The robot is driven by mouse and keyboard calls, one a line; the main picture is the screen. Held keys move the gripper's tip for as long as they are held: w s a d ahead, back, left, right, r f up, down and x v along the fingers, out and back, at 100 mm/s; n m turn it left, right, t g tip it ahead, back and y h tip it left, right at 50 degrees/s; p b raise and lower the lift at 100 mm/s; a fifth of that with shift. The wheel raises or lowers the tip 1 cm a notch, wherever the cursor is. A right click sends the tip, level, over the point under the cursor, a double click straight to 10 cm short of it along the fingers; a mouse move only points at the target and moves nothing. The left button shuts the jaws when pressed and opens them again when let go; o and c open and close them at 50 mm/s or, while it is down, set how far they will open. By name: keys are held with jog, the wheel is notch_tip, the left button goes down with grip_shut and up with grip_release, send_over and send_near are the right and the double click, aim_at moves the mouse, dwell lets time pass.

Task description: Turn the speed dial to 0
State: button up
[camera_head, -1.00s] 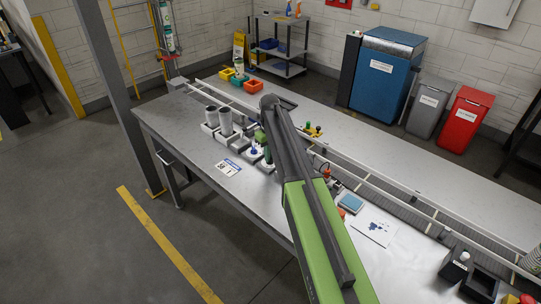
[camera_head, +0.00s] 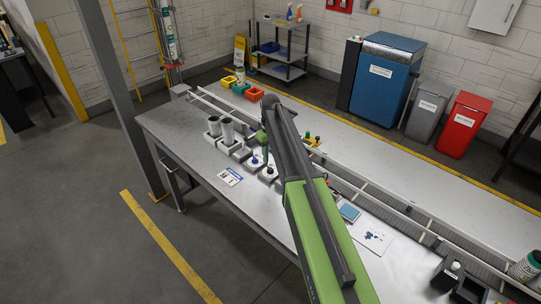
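No speed dial can be made out in this view; it may be hidden or too small to tell. My arm, with a green link and a dark grey link, reaches up over the long metal table (camera_head: 185,137) and covers part of its middle. My gripper cannot be seen. Left of my arm stand small grey fixtures with a blue-tipped piece (camera_head: 255,161) and a dark green piece (camera_head: 269,170). Right of my arm are small yellow and green parts (camera_head: 311,140) beside the conveyor (camera_head: 400,207).
A light-blue pad (camera_head: 349,212) and a blue-marked sheet (camera_head: 372,236) lie right of my arm. Open floor (camera_head: 75,225) lies to the left.

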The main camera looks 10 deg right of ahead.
aim_at(270, 167)
notch_tip(270, 167, up, 12)
jog(key=p, duration=0.9)
jog(key=shift+f+p, duration=0.2)
jog(key=shift+p, duration=0.15)
jog(key=shift+f, duration=0.1)
